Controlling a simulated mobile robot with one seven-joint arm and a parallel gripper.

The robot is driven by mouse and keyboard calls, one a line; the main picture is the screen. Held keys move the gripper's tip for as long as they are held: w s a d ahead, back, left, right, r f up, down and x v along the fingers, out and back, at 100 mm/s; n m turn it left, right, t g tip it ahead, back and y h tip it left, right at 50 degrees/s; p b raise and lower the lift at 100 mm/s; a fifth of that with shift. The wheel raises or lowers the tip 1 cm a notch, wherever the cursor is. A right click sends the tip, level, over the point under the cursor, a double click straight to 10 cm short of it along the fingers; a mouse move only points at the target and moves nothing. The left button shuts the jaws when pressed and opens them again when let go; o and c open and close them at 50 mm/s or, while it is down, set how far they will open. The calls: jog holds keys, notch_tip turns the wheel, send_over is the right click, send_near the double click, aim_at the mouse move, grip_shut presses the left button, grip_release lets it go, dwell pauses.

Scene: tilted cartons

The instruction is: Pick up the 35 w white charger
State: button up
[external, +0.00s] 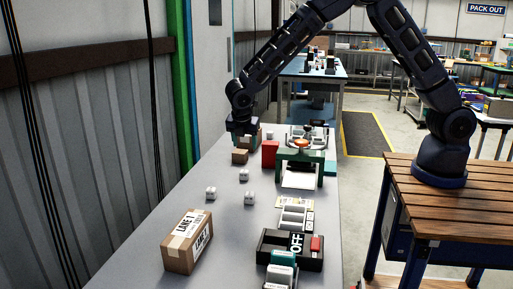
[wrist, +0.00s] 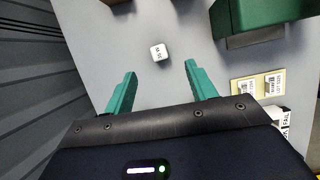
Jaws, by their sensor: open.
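A small white cube-shaped charger (wrist: 158,52) with dark print on top lies on the grey table in the wrist view; the print is too small to read surely. My gripper (wrist: 160,68) is open and empty, its teal fingers apart, with the charger just beyond and between the fingertips. In the external view my gripper (external: 244,139) is over the far part of the table. Similar white cubes stand there: one at the left (external: 211,193), one in the middle (external: 244,175), one nearer (external: 250,198) and one far back (external: 270,134). I cannot tell which is the wrist view's cube.
A green fixture (wrist: 262,18) stands right of the charger. A small carton (external: 239,156) and a red block (external: 270,153) are near my gripper. A taped carton (external: 187,241) and a black tray (external: 276,247) are at the front. The corrugated wall borders the left.

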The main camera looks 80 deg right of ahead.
jog(key=n, duration=0.1)
send_near(244, 171)
jog(key=x, duration=0.5)
jog(key=shift+w+f, duration=0.1)
jog(key=shift+w, duration=0.15)
jog(key=shift+s+x, duration=0.15)
jog(key=shift+x, duration=1.15)
jog(key=shift+s+x, duration=0.1)
jog(key=shift+x, duration=1.2)
jog(key=shift+d, duration=0.1)
jog(key=shift+c, duration=0.5)
jog(key=c, duration=1)
